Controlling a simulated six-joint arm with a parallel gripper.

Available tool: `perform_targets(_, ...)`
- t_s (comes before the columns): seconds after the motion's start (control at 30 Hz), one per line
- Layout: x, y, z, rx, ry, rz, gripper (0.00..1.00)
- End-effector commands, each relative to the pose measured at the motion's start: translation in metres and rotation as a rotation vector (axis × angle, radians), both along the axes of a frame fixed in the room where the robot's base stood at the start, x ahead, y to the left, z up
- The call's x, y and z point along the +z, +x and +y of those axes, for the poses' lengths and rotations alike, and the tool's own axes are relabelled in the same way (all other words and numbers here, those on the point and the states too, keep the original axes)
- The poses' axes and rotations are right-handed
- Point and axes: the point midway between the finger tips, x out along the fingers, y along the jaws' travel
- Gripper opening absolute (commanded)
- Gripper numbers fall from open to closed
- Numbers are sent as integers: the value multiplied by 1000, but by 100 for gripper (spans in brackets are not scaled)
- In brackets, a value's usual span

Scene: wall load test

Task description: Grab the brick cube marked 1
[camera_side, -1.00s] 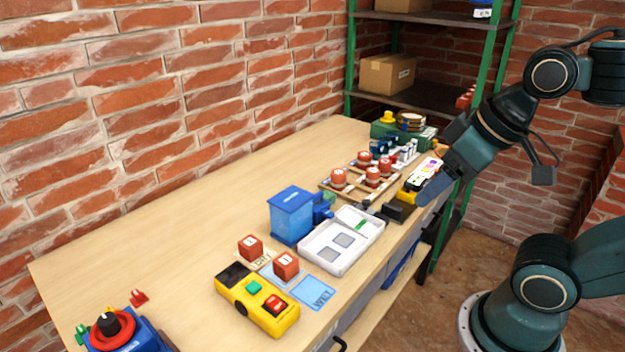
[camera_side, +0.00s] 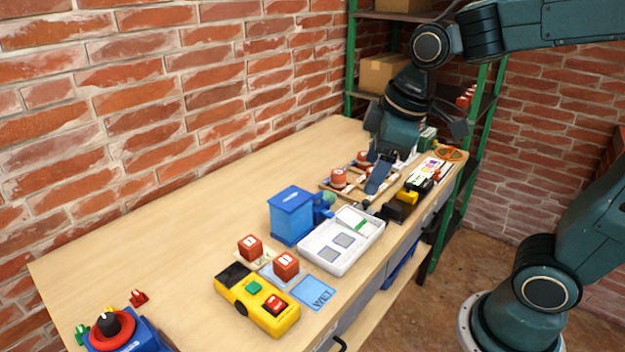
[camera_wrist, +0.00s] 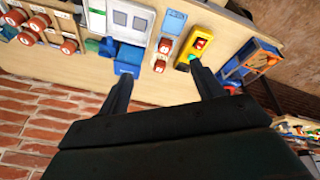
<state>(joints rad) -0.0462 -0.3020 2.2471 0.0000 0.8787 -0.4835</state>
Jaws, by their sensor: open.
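Two red brick cubes with white marks on them stand near the front middle of the table. The rear cube (camera_side: 250,247) sits on a small pale card, and the front cube (camera_side: 286,266) sits on a light blue pad. Their marks are too small to read surely. Both also show in the wrist view, as one cube (camera_wrist: 165,45) and another cube (camera_wrist: 159,66) between my fingers in the picture. My gripper (camera_side: 375,178) is open and points down over the wooden rack at the far end, well away from the cubes. Its spread fingers (camera_wrist: 161,72) look empty.
A yellow control box (camera_side: 257,299) stands just in front of the cubes, beside a blue WET pad (camera_side: 313,292). A white tray (camera_side: 342,240) and a blue box (camera_side: 291,215) lie between cubes and gripper. A rack (camera_side: 327,186) holds several red-topped pieces.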

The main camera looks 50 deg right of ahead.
Motion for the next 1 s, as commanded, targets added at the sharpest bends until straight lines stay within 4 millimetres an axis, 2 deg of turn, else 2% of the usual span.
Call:
perform_targets(0.1,-9,23,4,97,-29,37,66)
perform_targets(0.47,-48,86,18,406,-102,135,66)
perform_targets(0.8,-105,138,33,703,-147,222,66)
perform_targets(1.0,-140,160,41,859,-161,263,66)
